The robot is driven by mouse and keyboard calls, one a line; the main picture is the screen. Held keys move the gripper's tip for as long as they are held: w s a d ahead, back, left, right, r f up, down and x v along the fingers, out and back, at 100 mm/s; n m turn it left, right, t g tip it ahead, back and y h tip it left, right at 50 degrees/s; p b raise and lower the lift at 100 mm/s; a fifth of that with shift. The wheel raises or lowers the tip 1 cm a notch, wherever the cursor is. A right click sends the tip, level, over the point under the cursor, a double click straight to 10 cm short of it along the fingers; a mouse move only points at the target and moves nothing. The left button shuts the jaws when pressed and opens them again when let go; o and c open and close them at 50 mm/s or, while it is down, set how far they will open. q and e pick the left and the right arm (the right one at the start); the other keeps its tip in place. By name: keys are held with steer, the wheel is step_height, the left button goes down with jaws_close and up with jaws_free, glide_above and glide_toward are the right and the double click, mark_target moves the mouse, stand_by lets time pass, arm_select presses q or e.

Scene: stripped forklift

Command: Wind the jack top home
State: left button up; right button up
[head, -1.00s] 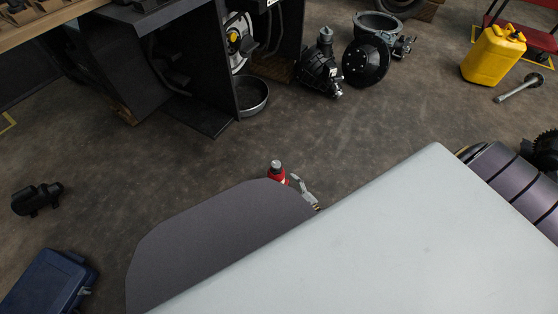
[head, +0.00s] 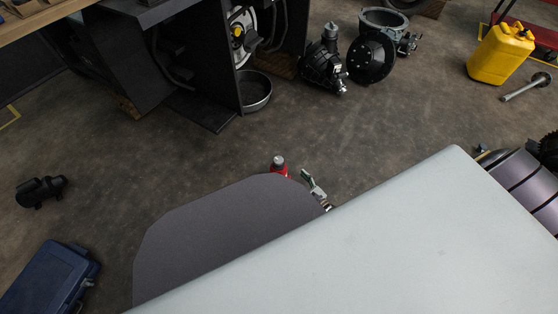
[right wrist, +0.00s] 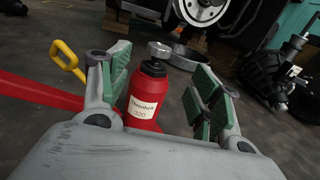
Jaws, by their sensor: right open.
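The jack is a red bottle jack (right wrist: 148,98) with a pale label, standing upright on the floor. Its silver top (right wrist: 160,50) sits on a black collar. In the head view only the silver top (head: 279,160) and a little red show above my grey body panel. My right gripper (right wrist: 164,70) is open, with one green-padded finger on each side of the jack in the right wrist view. I cannot tell whether either finger touches it. In the head view my right gripper (head: 313,186) shows just right of the jack, partly hidden. My left gripper is not in view.
A metal pan (head: 255,90) stands by the dark forklift body (head: 150,55). Black machine parts (head: 324,65) and a yellow can (head: 500,52) stand farther back. The floor between is clear.

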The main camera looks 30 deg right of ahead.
mark_target(282, 163)
steer(key=b+x, duration=0.2)
steer(key=x, duration=0.9)
steer(key=shift+w+b, duration=0.25)
steer(key=shift+b, duration=0.15)
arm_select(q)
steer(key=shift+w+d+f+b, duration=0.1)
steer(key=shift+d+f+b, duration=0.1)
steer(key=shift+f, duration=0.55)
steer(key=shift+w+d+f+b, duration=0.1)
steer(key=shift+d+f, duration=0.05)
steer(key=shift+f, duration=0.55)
arm_select(e)
steer(key=shift+x, duration=1.2)
steer(key=c, duration=1)
steer(key=shift+c, duration=0.2)
steer(key=shift+s+m+h, duration=0.1)
steer(key=shift+m+h, duration=1.5)
steer(key=shift+h, duration=1.1)
